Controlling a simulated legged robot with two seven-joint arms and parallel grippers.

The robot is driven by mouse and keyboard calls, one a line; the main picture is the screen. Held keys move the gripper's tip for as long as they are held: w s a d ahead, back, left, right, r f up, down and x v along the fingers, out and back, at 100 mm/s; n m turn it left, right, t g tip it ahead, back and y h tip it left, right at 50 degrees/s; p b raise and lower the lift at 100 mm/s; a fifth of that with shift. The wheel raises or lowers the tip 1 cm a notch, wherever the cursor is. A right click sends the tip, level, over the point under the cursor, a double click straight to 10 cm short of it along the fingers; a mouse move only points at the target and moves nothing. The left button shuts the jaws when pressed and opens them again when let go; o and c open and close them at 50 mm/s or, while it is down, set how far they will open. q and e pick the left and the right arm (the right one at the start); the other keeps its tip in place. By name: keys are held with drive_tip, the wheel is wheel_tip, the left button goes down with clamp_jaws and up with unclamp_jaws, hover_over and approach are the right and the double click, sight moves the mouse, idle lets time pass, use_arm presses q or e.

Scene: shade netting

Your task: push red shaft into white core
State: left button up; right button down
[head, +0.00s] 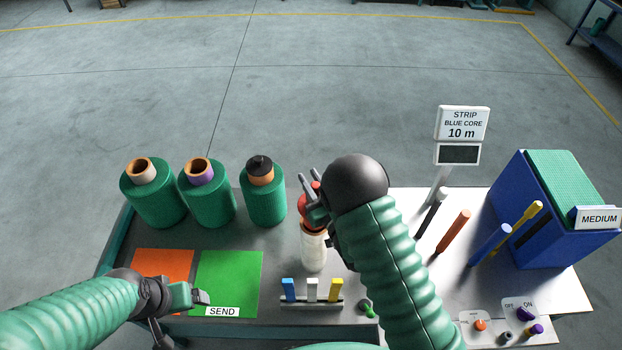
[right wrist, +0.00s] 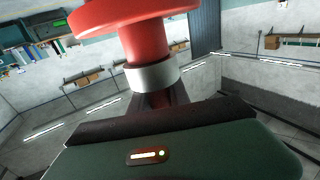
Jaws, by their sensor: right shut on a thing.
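The red shaft (head: 304,207) is in my right gripper (head: 316,204), above the white core (head: 314,252). In the right wrist view the red shaft (right wrist: 145,40) has a wide red flange and a pale ring below it, with dark fingers under the ring. My right gripper is shut on it. The white core stands upright on the table, with a brownish rim at its top. My gripper hides where shaft and core meet, so I cannot tell how deep the shaft sits. My left gripper (head: 188,298) is over the front of the green mat; its jaw gap is unclear.
Several green rolls (head: 209,198) stand at the back left. The orange mat (head: 163,265) and green mat (head: 229,280) lie before them. A rack with coloured tabs (head: 311,301) is at the front. Upright rods (head: 453,231), a sign (head: 462,124) and a blue box (head: 548,235) stand right.

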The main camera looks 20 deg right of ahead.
drive_tip(key=shift+w+d, duration=0.1)
drive_tip(key=shift+w, duration=0.35)
drive_tip(key=shift+d, duration=0.15)
drive_tip(key=shift+a+b, duration=0.3)
drive_tip(key=shift+b, duration=0.05)
drive_tip(key=shift+d, duration=0.25)
idle(0.3)
drive_tip(key=shift+a+b, duration=0.1)
drive_tip(key=shift+b, duration=0.35)
drive_tip(key=shift+f+b, duration=1.2)
drive_tip(key=shift+b, duration=0.6)
idle(1.2)
drive_tip(key=shift+f+b, duration=2.15)
drive_tip(key=shift+b, duration=0.1)
idle(0.5)
